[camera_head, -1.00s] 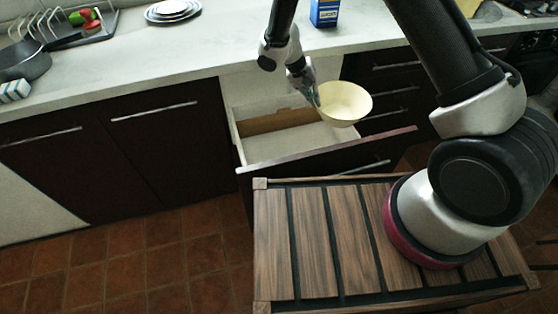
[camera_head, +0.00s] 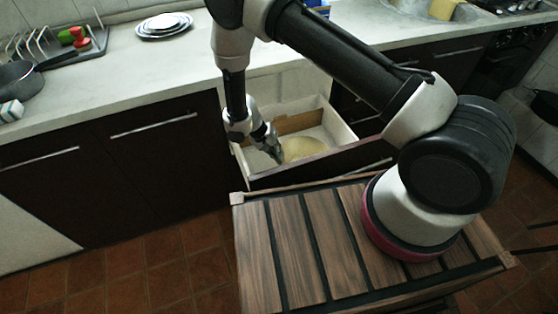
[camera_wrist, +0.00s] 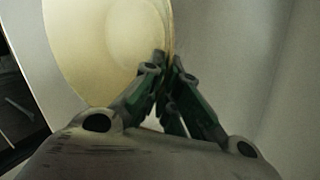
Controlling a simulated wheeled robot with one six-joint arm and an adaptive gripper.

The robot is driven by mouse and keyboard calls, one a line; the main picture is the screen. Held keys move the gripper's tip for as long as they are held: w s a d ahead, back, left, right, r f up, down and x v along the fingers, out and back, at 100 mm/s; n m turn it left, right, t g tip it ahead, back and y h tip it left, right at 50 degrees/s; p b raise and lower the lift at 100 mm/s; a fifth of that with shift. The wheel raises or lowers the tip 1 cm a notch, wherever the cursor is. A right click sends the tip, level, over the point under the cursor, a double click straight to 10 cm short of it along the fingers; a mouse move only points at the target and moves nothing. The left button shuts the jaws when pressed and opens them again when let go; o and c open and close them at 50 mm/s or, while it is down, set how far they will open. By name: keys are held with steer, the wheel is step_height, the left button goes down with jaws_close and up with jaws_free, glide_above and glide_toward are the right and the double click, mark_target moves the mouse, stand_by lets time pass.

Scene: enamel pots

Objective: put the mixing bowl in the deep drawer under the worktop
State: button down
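The cream mixing bowl (camera_head: 304,148) is down inside the open deep drawer (camera_head: 345,133) under the worktop, below the drawer's rim. My gripper (camera_head: 277,157) reaches down into the drawer at the bowl's left side. In the wrist view the fingers of my gripper (camera_wrist: 168,66) are closed together on the rim of the bowl (camera_wrist: 110,45). Part of the bowl is hidden by the drawer front in the head view. Whether the bowl touches the drawer floor cannot be told.
A wooden divider (camera_head: 295,122) stands across the drawer. On the worktop (camera_head: 120,72) are stacked plates (camera_head: 164,25), a dish rack (camera_head: 85,45) and a dark pan (camera_head: 18,74). My slatted wooden top is close in front of the drawer.

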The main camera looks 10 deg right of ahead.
steer(key=shift+f, duration=1.6)
steer(key=shift+d+f, duration=0.1)
steer(key=shift+f, duration=0.05)
steer(key=c, duration=1.6)
jaws_free()
steer(key=shift+c, duration=0.2)
